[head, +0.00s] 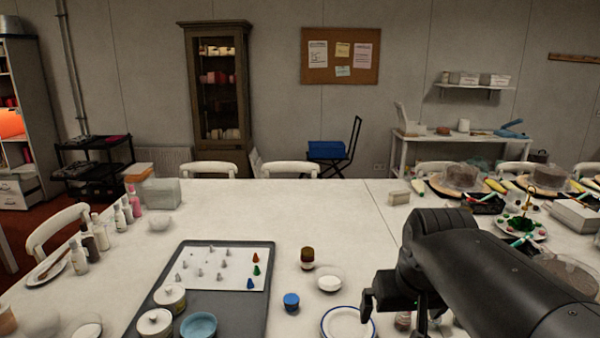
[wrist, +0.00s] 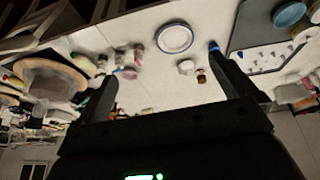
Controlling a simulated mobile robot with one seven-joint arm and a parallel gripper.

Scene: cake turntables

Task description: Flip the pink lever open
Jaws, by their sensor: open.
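I cannot make out a pink lever in either view. Round cake turntables stand on the right side of the table: one with a cake (head: 462,176), another with a cake (head: 550,176), and a nearer one (head: 568,272) partly behind my arm. A round turntable (wrist: 45,80) also shows at the left of the wrist view. My gripper (head: 395,300) is over the table's front middle, near the blue-rimmed plate. In the wrist view my gripper (wrist: 166,80) has its two fingers wide apart with nothing between them in its grasp.
A grey tray (head: 245,315) holds piping tips, jars and a blue bowl. A blue-rimmed plate (head: 348,322), a blue cap (head: 291,301), a white bowl (head: 329,281) and a brown jar (head: 307,257) stand near my gripper. Bottles (head: 134,200) line the left. The table's back middle is clear.

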